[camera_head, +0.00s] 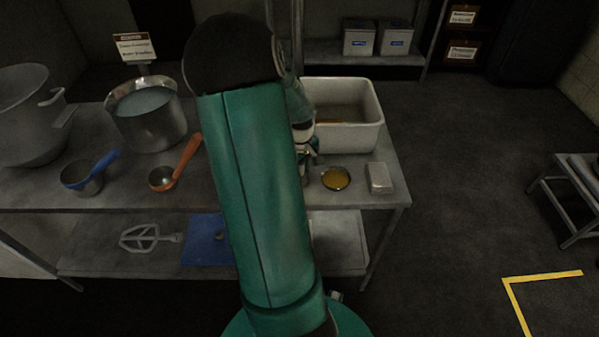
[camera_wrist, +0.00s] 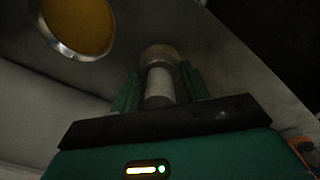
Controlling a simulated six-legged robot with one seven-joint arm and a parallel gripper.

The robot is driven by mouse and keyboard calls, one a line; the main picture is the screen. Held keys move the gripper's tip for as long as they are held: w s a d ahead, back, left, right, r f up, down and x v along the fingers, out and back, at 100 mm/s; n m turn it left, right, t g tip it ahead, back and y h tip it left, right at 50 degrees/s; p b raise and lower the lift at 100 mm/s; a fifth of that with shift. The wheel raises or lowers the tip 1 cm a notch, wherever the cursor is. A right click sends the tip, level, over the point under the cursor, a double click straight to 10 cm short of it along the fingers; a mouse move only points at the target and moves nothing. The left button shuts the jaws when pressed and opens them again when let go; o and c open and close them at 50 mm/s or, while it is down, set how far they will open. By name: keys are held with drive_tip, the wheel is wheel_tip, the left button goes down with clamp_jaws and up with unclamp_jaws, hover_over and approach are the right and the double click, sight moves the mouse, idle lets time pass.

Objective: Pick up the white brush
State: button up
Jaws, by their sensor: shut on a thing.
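The white brush (camera_wrist: 160,84) shows in the wrist view as a pale cylinder with a tan, rounded end. My gripper (camera_wrist: 160,76) is shut on it, with one green finger on each side. The tan end points away from the wrist. In the head view my arm hides most of the gripper and I cannot make out the brush there. The gripper end is over the metal table (camera_head: 130,188), just left of a round dish of yellow liquid (camera_head: 336,178). I cannot tell whether the brush touches the table.
A white tub (camera_head: 352,140) stands behind the dish, and a small pale block (camera_head: 379,178) is to its right. A steel pot (camera_head: 150,125), a blue-handled scoop (camera_head: 84,178) and an orange-handled scoop (camera_head: 163,178) are on the left. The floor to the right is mostly open.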

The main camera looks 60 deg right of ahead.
wheel_tip(320, 180, up, 3)
drive_tip(key=shift+r, duration=0.1)
drive_tip(key=s+a+r, duration=0.2)
drive_tip(key=a+r, duration=0.7)
drive_tip(key=a, duration=0.5)
drive_tip(key=shift+r, duration=0.25)
drive_tip(key=shift+s, duration=0.1)
drive_tip(key=shift+o, duration=1.2)
drive_tip(key=shift+d, duration=0.1)
drive_tip(key=shift+c, duration=0.2)
